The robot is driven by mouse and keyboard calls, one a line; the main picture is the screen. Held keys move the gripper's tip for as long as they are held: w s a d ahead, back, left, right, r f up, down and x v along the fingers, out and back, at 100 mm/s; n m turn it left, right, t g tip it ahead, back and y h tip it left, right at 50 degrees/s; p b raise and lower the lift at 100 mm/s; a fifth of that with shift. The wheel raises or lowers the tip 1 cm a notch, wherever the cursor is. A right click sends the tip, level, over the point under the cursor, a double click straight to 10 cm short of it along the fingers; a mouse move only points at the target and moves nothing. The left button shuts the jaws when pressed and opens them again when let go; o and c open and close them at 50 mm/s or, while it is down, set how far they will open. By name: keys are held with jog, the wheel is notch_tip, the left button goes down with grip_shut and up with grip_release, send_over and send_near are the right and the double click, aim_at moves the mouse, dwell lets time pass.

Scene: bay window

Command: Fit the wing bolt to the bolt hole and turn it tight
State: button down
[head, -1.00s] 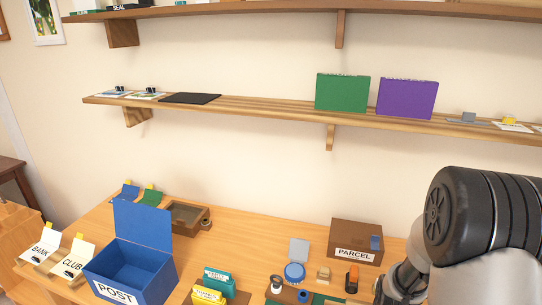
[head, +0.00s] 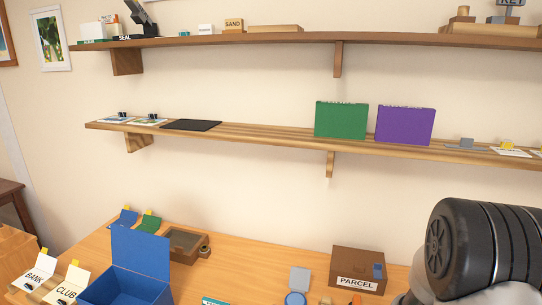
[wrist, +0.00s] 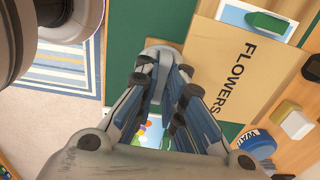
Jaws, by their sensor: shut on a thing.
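My gripper (wrist: 160,92) points away from the wrist camera, its fingers closed on a light grey rounded piece (wrist: 160,50) at the fingertips. This looks like the wing bolt, but its wings and shank are mostly hidden by the fingers. Beyond the fingers are a green surface and a tan board marked FLOWERS (wrist: 235,70). I cannot make out the bolt hole in either view. In the head view only part of my arm shows at the lower right; the gripper is out of that picture.
The table holds a blue open box (head: 140,255), a brown PARCEL box (head: 358,268) and BANK and CLUB card holders at the left. Two wall shelves run above; the lower one carries a green box (head: 341,120) and a purple box (head: 405,125). A blue tin (wrist: 258,145) is right of my gripper.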

jog(key=shift+s+a+f, duration=0.1)
jog(key=shift+s+f, duration=0.2)
jog(key=shift+f, duration=0.05)
jog(key=m, duration=0.6)
jog(key=c, duration=1.6)
grip_release()
jog(key=shift+w, duration=0.1)
jog(key=shift+c, duration=0.2)
jog(key=shift+r, duration=0.15)
jog(key=r+p, duration=0.3)
jog(key=r, duration=0.1)
jog(key=shift+w, duration=0.25)
jog(key=shift+r+p, duration=2.25)
jog(key=shift+r, duration=0.3)
